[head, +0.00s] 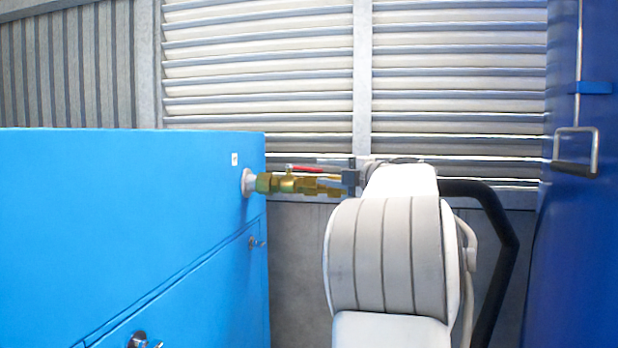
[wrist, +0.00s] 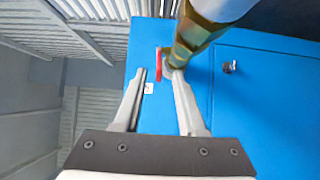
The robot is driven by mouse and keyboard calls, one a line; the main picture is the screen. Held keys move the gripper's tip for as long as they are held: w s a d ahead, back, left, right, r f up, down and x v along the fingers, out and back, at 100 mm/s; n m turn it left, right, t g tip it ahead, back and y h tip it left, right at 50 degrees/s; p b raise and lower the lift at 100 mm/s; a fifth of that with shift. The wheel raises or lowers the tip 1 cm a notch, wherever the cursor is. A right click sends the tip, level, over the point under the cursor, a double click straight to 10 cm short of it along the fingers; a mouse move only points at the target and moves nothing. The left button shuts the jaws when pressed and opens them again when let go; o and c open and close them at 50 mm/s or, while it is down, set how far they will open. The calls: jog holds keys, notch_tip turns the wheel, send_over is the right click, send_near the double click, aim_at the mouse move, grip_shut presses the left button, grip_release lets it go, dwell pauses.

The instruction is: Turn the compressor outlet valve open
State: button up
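The brass outlet valve (head: 300,185) sticks out to the right from the side of the blue compressor cabinet (head: 130,235). Its red lever (head: 306,169) lies along the top of the brass body, roughly level in the head view. In the wrist view the lever (wrist: 158,67) shows between the two fingertips, and the brass fitting (wrist: 196,35) passes by the right finger. My gripper (wrist: 159,76) is open, with a gap between its fingers. I cannot tell whether either finger touches the lever or fitting. In the head view my white arm hides most of the gripper.
A dark hose (head: 497,215) bends down to the right of my arm. A dark blue tank or panel (head: 580,240) with a metal handle (head: 578,150) stands at the far right. A louvred wall (head: 260,80) closes off the back. Latches (head: 140,340) stick out from the cabinet.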

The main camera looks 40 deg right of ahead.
jog(key=s+b, duration=0.1)
jog(key=s, duration=0.7)
jog(key=shift+s+d, duration=0.2)
jog(key=shift+d, duration=0.15)
